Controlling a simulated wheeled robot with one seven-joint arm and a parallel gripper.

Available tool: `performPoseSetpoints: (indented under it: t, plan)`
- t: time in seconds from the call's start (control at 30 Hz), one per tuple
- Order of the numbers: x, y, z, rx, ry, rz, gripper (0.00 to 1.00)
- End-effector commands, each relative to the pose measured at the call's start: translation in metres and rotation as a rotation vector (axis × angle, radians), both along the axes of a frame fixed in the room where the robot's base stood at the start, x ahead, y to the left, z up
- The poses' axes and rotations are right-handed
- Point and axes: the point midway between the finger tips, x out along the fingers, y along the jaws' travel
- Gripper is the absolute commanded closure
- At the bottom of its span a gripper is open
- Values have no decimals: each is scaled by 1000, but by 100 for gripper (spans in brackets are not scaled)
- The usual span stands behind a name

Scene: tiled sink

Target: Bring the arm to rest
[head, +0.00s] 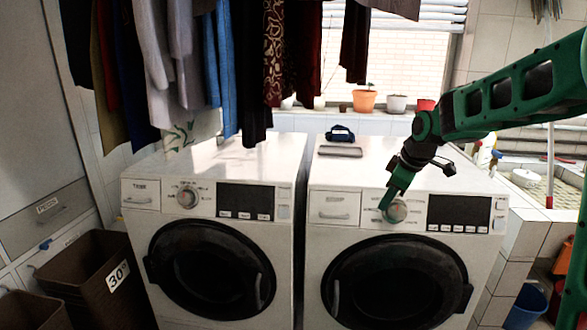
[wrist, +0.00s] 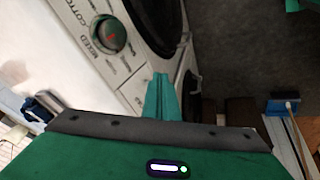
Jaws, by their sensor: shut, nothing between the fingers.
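My green arm reaches in from the right in the head view. My gripper (head: 385,211) is shut and empty, with its fingertips pointing down in front of the right washing machine's (head: 337,237) control panel. In the head view the fingertips overlap the left edge of the silver dial (head: 397,211); I cannot tell whether they touch it. In the wrist view my gripper (wrist: 161,78) shows as closed green fingers, and a dial (wrist: 108,34) stands clear of them to the upper left.
A second washing machine (head: 160,238) stands on the left. Clothes (head: 225,60) hang above both. A dark blue item (head: 340,133) and a flat tray (head: 340,151) lie on the right machine's top. Brown bins (head: 90,270) stand at left. Potted plants (head: 364,101) line the window sill.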

Motion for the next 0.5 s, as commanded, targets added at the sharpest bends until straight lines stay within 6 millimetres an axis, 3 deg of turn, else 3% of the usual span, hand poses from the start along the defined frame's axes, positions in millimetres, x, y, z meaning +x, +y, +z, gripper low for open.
performPoseSetpoints:
  t: [0.03, 0.2, 0.33, 0.5]
  plan:
    - [-28, -19, 3, 9, 31, -100, 100]
    - [-121, -68, 0, 50, 146, -445, 100]
    - [-196, -95, -6, 84, 225, -711, 100]
    - [-294, -112, -22, 132, 323, -1053, 100]
